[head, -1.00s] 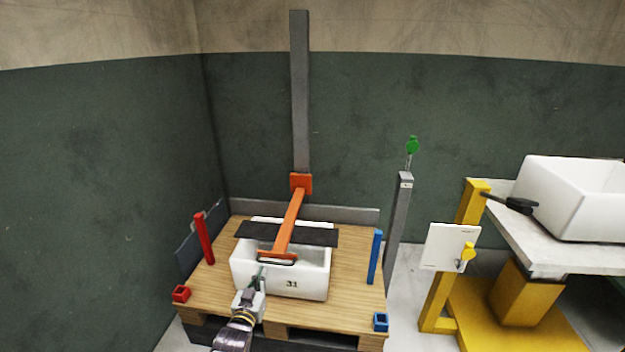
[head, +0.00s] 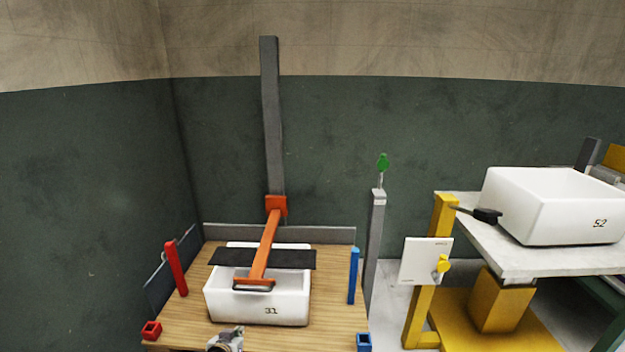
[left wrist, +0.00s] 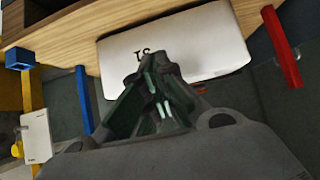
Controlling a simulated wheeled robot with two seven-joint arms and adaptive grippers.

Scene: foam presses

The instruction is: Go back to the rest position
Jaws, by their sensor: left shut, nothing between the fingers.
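My left gripper (head: 226,338) shows only partly at the bottom edge of the head view, in front of the white box marked 31 (head: 222,304). In the left wrist view, its fingers (left wrist: 160,62) are closed together with nothing between them. They point toward the front wall of the white box, which also shows there (left wrist: 205,45); I cannot tell the exact gap. My right gripper is in neither view.
An orange press arm (head: 265,245) with a black plate (head: 225,257) lies over the box on the wooden table (head: 335,285). Red (head: 175,268) and blue (head: 353,275) posts flank it. A yellow lift table with box 52 (head: 520,215) stands at right.

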